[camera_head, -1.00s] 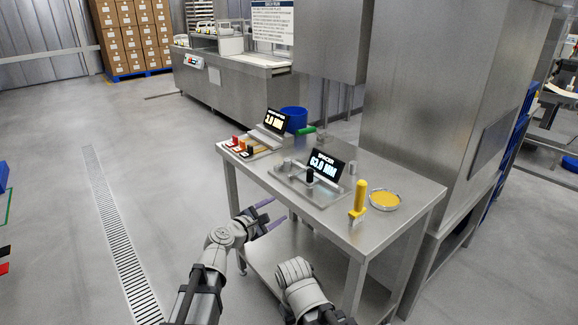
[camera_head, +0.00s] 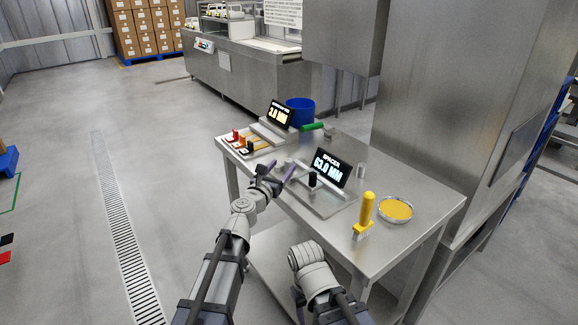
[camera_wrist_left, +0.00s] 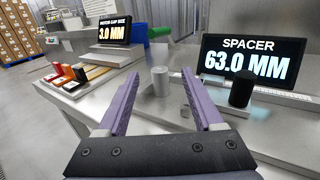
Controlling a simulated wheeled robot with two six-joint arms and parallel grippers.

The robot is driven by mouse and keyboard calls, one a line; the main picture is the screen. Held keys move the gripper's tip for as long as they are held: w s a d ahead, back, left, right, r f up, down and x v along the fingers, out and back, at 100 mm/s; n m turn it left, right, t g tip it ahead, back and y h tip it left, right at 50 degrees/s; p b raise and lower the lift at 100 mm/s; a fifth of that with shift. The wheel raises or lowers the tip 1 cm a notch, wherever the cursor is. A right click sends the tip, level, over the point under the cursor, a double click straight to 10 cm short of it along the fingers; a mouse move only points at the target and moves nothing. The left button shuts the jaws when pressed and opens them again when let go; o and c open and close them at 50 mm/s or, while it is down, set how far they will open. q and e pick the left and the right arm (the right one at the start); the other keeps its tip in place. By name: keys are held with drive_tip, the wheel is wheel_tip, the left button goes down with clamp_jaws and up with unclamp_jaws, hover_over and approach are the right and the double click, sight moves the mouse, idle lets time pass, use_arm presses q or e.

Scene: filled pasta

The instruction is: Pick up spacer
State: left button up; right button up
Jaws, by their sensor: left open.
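A display reading "SPACER 63.0 MM" (camera_head: 330,166) stands on a metal plate on the steel table. A black cylinder (camera_head: 312,180) stands upright in front of it, and it also shows in the left wrist view (camera_wrist_left: 241,88). A plain grey cylinder (camera_wrist_left: 160,81) stands upright to the left. No label says which cylinder is the spacer. My left gripper (camera_head: 277,171) is open and empty at the table's near edge. In the left wrist view, its purple fingers (camera_wrist_left: 160,100) frame the grey cylinder; how far apart they are in depth is unclear. My right gripper is not in view.
A second display reading 3.0 MM (camera_head: 280,114) stands at the back left, beside coloured blocks (camera_head: 245,142). A blue bin (camera_head: 300,110) and green-handled tool (camera_head: 311,127) are behind. A yellow-handled scraper (camera_head: 364,212) and a dish of yellow material (camera_head: 396,210) are at the right.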

sight(287, 163)
use_arm(q)
drive_tip(key=shift+f+b+x, duration=0.2)
drive_tip(key=shift+x, duration=1.35)
drive_tip(key=shift+f+b+x, duration=0.15)
drive_tip(key=shift+x, duration=1.35)
drive_tip(key=shift+a, duration=0.1)
drive_tip(key=shift+c, duration=0.4)
clamp_jaws()
